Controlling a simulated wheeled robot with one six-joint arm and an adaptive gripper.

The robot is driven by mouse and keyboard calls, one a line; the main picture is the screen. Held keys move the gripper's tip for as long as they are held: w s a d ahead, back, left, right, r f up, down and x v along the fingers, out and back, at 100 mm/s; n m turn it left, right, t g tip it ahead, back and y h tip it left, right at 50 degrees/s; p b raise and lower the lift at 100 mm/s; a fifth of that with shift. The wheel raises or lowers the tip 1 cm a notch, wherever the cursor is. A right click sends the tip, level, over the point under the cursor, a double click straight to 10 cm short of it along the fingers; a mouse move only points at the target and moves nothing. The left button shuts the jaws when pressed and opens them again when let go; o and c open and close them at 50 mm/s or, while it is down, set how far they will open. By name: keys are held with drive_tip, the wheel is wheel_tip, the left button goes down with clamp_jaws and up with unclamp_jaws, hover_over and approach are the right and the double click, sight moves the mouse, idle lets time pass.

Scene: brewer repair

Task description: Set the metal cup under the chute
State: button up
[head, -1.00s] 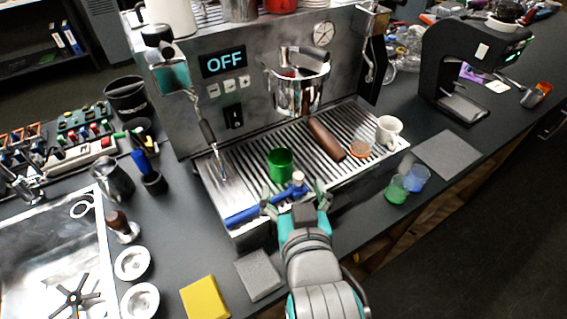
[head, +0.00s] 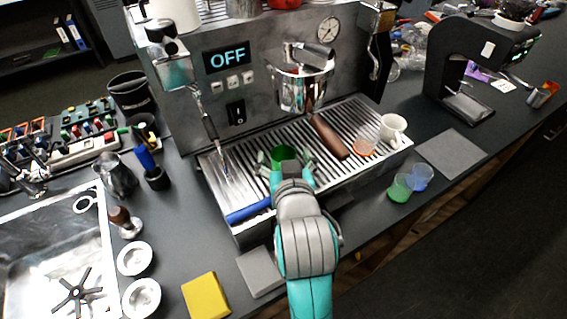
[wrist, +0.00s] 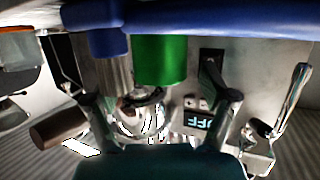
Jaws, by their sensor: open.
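A metal cup-like pitcher (head: 117,176) stands on the counter left of the brewer, well left of my gripper; I cannot tell if it is the task's cup. A metal vessel (head: 241,7) also stands on top of the brewer, cut by the frame edge. The black grinder (head: 447,58) is at the right; its chute is not clear. My gripper (head: 287,163) is open over the drip tray at a green cup (head: 281,153), which it partly hides. In the wrist view the green cup (wrist: 158,60) shows above and between the spread fingers (wrist: 162,105).
White cups (head: 393,129), an orange cup (head: 363,147) and a brown handle (head: 329,137) are right of my gripper. Green (head: 400,188) and blue (head: 421,177) cups stand on the counter.

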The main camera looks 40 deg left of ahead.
drive_tip(key=shift+x, duration=0.85)
drive_tip(key=shift+c, duration=0.3)
drive_tip(key=c, duration=1.3)
